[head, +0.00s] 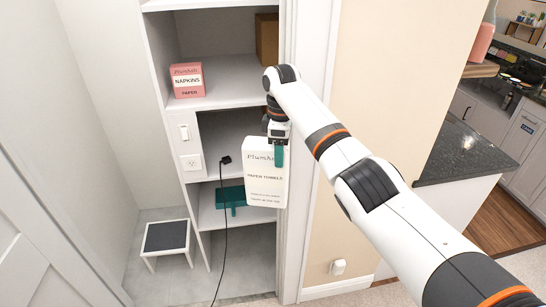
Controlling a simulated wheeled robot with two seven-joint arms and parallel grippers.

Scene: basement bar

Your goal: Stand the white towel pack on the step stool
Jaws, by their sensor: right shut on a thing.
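The white towel pack (265,178), marked as paper towels, hangs upright in the air in front of the shelves. My right gripper (278,150) is shut on its top right edge; one teal finger shows over the front of the pack. The step stool (166,236), with a dark top and white legs, stands on the floor at the lower left. It is below and to the left of the pack, well apart from it. The left gripper is not in the picture.
A pink napkin box (187,80) and a brown box (267,38) stand on an upper shelf. A teal object (230,196) lies on a lower shelf. A black cable (224,215) hangs from a plug near the outlet (191,162). A door frame is right of the shelves.

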